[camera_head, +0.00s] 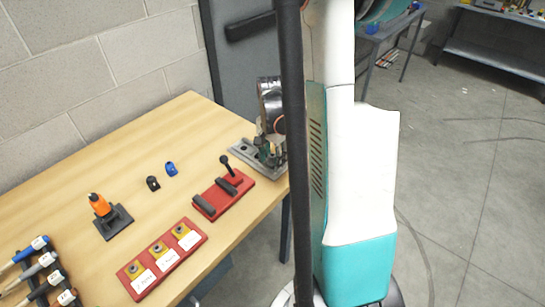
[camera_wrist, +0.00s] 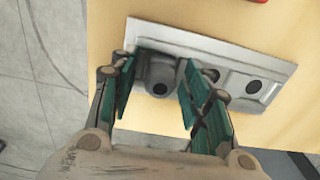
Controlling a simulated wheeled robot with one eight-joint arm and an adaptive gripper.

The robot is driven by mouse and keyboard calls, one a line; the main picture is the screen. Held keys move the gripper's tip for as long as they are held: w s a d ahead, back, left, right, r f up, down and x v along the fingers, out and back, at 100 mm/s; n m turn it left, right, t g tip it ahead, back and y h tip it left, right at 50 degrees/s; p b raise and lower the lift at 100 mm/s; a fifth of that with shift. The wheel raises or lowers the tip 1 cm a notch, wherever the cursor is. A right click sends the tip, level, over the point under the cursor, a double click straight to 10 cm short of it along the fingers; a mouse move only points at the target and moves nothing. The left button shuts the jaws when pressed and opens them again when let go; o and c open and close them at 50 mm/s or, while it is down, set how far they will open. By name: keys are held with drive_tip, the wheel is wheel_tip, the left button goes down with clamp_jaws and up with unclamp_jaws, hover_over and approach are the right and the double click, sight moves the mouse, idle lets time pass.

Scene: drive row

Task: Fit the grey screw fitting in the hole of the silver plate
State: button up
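The silver plate (camera_wrist: 225,60) lies on the wooden table near its edge; it also shows in the head view (camera_head: 243,146). The dark grey screw fitting (camera_wrist: 160,75) is at the left part of the plate in the wrist view, between my fingers. I cannot tell whether it sits in a hole or on the surface. A dark round hole (camera_wrist: 254,86) shows at the plate's right end, and another is partly behind my right finger. My gripper (camera_wrist: 157,97) is open around the fitting, with a gap visible at the left finger. In the head view my gripper (camera_head: 268,147) is partly hidden.
A red base with a black lever (camera_head: 225,190) stands close to the plate. Further off are a red holder (camera_head: 190,257) with yellow blocks, an orange tool (camera_head: 100,205), small black (camera_head: 153,183) and blue (camera_head: 171,169) pieces, and handled tools (camera_head: 40,262).

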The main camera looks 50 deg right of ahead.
idle(0.3)
wheel_tip(320, 180, up, 12)
idle(0.5)
idle(0.5)
